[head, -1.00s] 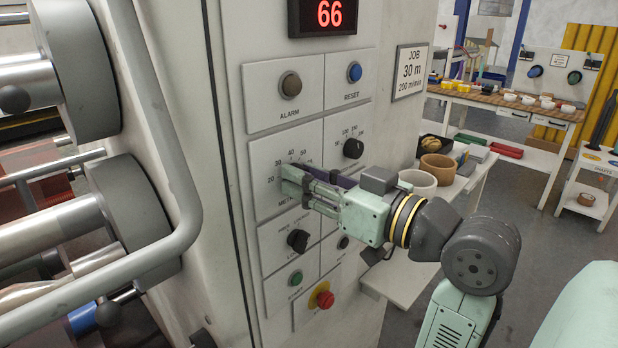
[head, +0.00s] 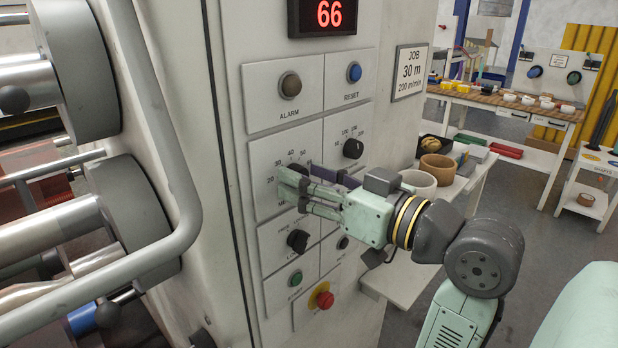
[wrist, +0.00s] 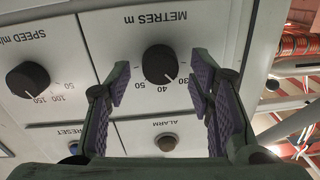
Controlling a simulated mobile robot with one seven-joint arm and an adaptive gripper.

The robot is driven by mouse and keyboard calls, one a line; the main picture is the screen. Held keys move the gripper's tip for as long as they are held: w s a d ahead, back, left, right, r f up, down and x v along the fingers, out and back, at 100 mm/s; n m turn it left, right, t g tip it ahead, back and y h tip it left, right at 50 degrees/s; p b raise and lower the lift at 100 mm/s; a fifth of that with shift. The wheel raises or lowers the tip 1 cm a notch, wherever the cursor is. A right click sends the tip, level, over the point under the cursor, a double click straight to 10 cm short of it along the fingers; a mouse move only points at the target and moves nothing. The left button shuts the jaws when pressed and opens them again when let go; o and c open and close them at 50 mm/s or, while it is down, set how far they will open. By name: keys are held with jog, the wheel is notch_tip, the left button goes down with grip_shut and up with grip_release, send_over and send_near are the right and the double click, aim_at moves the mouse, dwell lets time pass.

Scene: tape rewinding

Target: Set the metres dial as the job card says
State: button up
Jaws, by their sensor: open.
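The job card (head: 410,70) reads 30 m and 200 m/min. The metres dial is a round black knob (wrist: 159,64), seen upside down in the wrist view. Its white pointer mark lies between 40 and 30. In the head view the dial is mostly hidden behind my gripper (head: 292,190). My gripper is open, and its purple-padded fingers show in the wrist view (wrist: 159,88), one on either side of the knob with gaps to it. I cannot tell how far the fingertips are from the panel.
The speed dial (head: 353,148) sits right of the metres dial. The alarm lamp (head: 290,85) and blue reset button (head: 354,72) are above. A selector knob (head: 298,240) and a red button (head: 324,299) are below. A red display (head: 330,14) reads 66.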

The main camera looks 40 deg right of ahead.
jog(key=s+d, duration=0.1)
jog(key=s, duration=1)
jog(key=shift+s+d, duration=0.3)
